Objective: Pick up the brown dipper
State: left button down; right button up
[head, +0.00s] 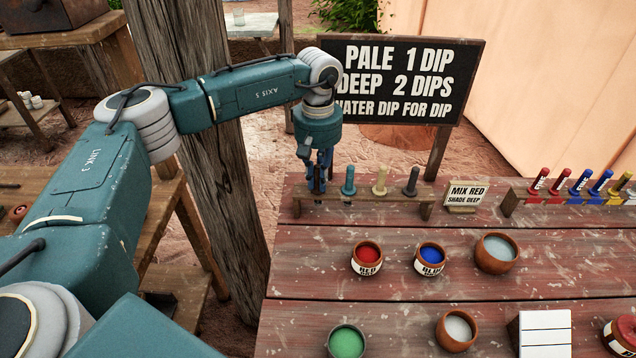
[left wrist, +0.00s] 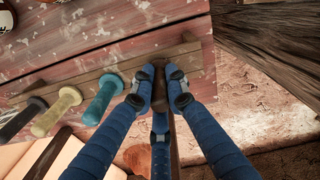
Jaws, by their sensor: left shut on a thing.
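My left gripper (head: 318,172) is at the left end of the wooden dipper rack (head: 390,200), its blue fingers pointing down. It is shut on the brown dipper (head: 317,181), which is mostly hidden by the fingers. In the left wrist view, the two fingertips (left wrist: 163,88) close from both sides on the brown dipper (left wrist: 160,92), at the rack's end. I cannot tell whether the dipper is still seated in the rack. Teal (head: 348,181), cream (head: 380,181) and dark grey (head: 412,182) dippers stand beside it. My right gripper is not in view.
A sign (head: 400,80) stands behind the table. A small card (head: 465,195) reads "MIX RED, SHADE DEEP". Red (head: 367,258), blue (head: 430,258) and green (head: 346,342) pots and pale-filled bowls (head: 497,252) stand on the table. A second rack (head: 565,195) holds coloured tools. A wooden post (head: 195,130) rises behind my arm.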

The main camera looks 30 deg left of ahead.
pick_arm(q)
jog(key=shift+r, duration=0.1)
notch_tip(320, 180, up, 20)
jog(key=b, duration=0.1)
jog(key=shift+b, duration=0.35)
jog(key=shift+p, duration=0.6)
